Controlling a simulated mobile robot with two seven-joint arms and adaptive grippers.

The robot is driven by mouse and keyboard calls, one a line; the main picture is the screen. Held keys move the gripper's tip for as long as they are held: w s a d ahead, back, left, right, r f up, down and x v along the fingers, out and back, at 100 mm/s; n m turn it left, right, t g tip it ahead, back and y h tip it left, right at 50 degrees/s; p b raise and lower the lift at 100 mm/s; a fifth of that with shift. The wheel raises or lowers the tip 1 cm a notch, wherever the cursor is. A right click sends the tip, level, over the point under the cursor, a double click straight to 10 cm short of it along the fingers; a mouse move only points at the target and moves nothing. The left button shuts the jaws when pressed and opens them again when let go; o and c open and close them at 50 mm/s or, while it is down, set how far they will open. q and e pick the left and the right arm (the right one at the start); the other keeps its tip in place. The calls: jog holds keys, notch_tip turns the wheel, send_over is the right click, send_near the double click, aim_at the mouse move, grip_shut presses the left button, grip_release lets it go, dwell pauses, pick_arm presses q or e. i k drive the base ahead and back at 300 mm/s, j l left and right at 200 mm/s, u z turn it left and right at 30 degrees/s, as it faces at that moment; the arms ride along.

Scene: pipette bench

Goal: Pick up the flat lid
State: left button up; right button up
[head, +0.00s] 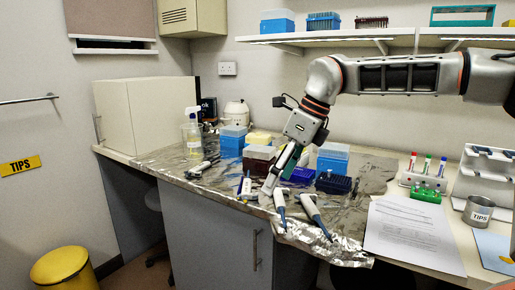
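I cannot pick out a flat lid for certain. My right gripper (271,186) reaches down from the right to the bench, just right of the brown-topped box and above the pipettes. A dark teal piece (292,160) shows beside its fingers; I cannot tell whether it is held. The fingers are too small to read as open or shut. My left gripper is not in view.
Pipettes (312,210) lie near the front edge on crumpled foil. An open dark blue rack (333,183) is close by. A spray bottle (194,135) stands at left.

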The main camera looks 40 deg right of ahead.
aim_at(259, 150)
jog(key=i+l, duration=1.2)
